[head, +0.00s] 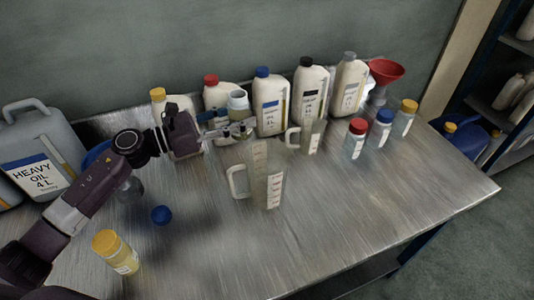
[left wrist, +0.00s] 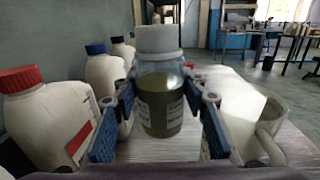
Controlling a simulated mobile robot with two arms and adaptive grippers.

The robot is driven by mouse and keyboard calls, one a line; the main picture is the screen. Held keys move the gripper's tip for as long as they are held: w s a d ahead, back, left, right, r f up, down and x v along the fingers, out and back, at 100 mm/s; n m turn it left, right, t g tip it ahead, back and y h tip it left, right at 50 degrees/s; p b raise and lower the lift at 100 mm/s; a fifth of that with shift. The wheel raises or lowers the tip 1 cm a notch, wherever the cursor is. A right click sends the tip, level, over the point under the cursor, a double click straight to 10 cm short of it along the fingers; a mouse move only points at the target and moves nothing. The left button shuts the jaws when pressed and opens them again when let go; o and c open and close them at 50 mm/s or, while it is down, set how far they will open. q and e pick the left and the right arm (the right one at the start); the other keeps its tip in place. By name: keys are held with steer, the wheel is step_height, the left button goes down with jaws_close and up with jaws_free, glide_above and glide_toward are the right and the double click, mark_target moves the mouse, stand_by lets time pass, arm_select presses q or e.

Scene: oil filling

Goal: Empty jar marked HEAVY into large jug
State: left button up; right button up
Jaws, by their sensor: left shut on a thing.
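My left gripper (head: 238,130) is shut on a small jar (head: 238,101), held upright above the table behind the large jug. In the left wrist view the jar (left wrist: 160,104) sits between both fingers, with dark olive oil inside and a pale grey cap-like top. Its label is too small to read. The large clear jug (head: 262,178), with red marks and a handle at left, stands mid-table and looks empty. A smaller clear jug (head: 308,136) stands behind it to the right. My right gripper is not in view.
Several white bottles, including a blue-capped one (head: 269,105), line the back wall. Jars with red (head: 355,138), blue and yellow caps stand at right, near a red funnel (head: 385,72). A yellow-capped jar (head: 117,253) stands front left. The front right table (head: 370,215) is clear.

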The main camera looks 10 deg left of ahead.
mark_target(245, 117)
arm_select(q)
steer(key=shift+f, duration=0.1)
steer(key=shift+s+d+f+m, duration=0.15)
steer(key=shift+f+m, duration=0.1)
steer(key=shift+m, duration=0.3)
steer(key=shift+s+d+f+m, duration=0.1)
steer(key=shift+s+f+m, duration=0.1)
steer(key=shift+m, duration=0.35)
steer(key=shift+r, duration=0.3)
steer(key=shift+s+d+r+m+p, duration=0.25)
steer(key=shift+m+p, duration=0.3)
steer(key=shift+m, duration=0.35)
steer(key=r+p, duration=0.1)
steer(key=r+m+p, duration=0.1)
steer(key=shift+s+d+y+p, duration=0.15)
steer(key=shift+d+y+p, duration=0.1)
steer(key=shift+y+p, duration=0.15)
steer(key=shift+s+d+r+m+p, duration=0.35)
steer(key=shift+r+m+p, duration=0.1)
steer(key=shift+m+p, duration=0.55)
steer(key=shift+f, duration=0.2)
steer(key=shift+f+m+y, duration=0.15)
steer(key=shift+m+y, duration=0.15)
steer(key=shift+m, duration=0.3)
steer(key=shift+f+m, duration=0.15)
steer(key=shift+m, duration=0.25)
